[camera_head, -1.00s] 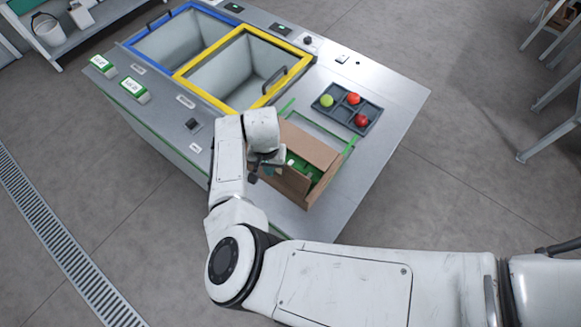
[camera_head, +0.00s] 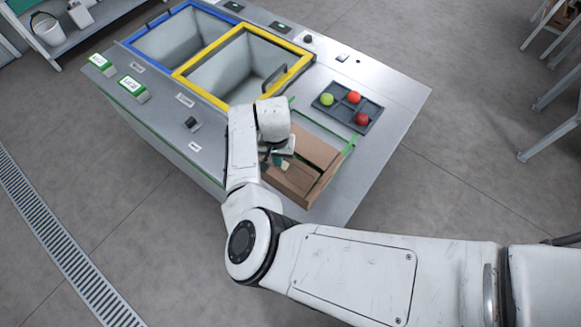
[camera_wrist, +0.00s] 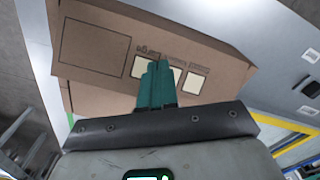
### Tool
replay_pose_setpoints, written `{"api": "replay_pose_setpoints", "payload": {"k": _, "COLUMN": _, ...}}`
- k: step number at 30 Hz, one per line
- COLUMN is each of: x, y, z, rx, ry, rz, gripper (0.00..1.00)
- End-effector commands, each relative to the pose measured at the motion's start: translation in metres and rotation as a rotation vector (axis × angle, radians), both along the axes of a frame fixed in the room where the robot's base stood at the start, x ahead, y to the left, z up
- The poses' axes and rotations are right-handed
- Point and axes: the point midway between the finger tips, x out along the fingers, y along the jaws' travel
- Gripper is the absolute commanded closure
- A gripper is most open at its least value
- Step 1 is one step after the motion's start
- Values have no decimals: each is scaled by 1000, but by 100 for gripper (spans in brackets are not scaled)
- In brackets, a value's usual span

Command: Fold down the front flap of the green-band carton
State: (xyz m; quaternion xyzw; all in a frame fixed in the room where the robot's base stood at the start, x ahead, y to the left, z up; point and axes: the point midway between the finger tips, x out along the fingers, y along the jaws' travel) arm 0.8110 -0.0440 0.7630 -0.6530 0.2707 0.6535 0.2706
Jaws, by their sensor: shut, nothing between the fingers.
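The brown cardboard carton (camera_head: 318,152) stands at the front right of the bench, at a slant, partly hidden by my arm. Its far flap lies over the top. The near flap (camera_head: 292,183) now also lies low across the opening, with a narrow dark gap between the two. The wrist view shows a printed brown carton panel (camera_wrist: 95,45) with pale squares. My gripper (camera_wrist: 157,68) is shut and empty, its teal fingertips over this panel. In the head view my gripper (camera_head: 277,161) is at the carton's left side. I cannot tell whether it touches the flap.
A dark divided tray (camera_head: 341,117) with green and red tomatoes lies behind the carton. A yellow-rimmed bin (camera_head: 207,94) and a blue-rimmed bin (camera_head: 132,44) are sunk in the bench at left. The bench surface (camera_head: 395,95) at right is clear.

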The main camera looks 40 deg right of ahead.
Motion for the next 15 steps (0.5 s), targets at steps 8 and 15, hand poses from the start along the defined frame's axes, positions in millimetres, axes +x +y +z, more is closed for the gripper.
{"api": "replay_pose_setpoints", "payload": {"k": 8, "x": 2, "y": -8, "z": -10, "rx": -1, "ry": 1, "rz": 1, "gripper": 100}}
{"api": "replay_pose_setpoints", "payload": {"k": 15, "x": 3, "y": -12, "z": -15, "rx": -1, "ry": 1, "rz": 0, "gripper": 100}}
